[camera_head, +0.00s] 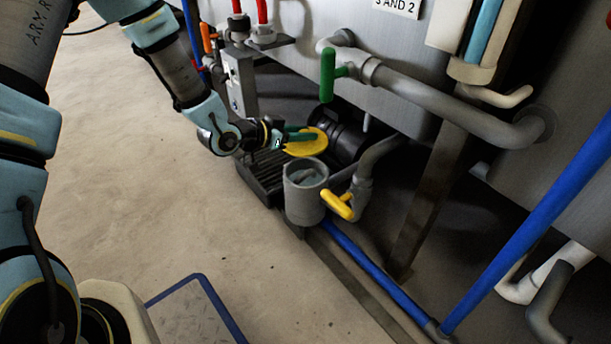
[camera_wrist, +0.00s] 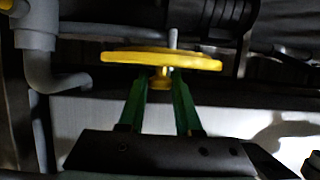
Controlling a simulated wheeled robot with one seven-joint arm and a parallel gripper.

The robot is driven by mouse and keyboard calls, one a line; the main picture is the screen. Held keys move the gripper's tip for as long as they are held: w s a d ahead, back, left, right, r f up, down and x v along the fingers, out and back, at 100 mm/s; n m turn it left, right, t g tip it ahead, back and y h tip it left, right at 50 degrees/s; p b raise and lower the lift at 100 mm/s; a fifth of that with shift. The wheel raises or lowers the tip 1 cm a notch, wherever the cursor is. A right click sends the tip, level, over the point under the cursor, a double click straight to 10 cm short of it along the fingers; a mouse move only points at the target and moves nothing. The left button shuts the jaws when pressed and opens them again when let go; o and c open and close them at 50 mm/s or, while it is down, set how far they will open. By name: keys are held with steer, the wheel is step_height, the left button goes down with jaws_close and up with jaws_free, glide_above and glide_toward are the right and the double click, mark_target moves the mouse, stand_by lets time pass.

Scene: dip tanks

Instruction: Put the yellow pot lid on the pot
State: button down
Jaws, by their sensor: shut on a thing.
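The yellow pot lid (camera_head: 311,146) is held up near the tank, just above and behind the pot in the head view. My gripper (camera_head: 301,134) is shut on it with green fingers. In the wrist view the lid (camera_wrist: 150,56) shows nearly edge-on, and the fingers of my gripper (camera_wrist: 159,82) close on both sides of its small yellow knob. The pot (camera_head: 303,205) is a grey upright cylinder with an open top, and something grey-blue shows inside. The lid is apart from the pot's rim. I cannot pick out the pot in the wrist view.
A grey pipe with a yellow handle (camera_head: 338,204) stands right beside the pot. A dark ribbed base (camera_head: 262,178) and a black motor-like cylinder (camera_head: 350,140) lie behind it. A green-handled valve (camera_head: 327,75) hangs above. The floor (camera_head: 170,190) at left is clear.

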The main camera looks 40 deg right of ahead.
steer(key=shift+s+d+f, duration=0.2)
steer(key=shift+s+f, duration=0.1)
step_height(320, 180, down, 10)
steer(key=b, duration=0.5)
steer(key=shift+r, duration=0.35)
steer(key=c, duration=0.6)
jaws_free()
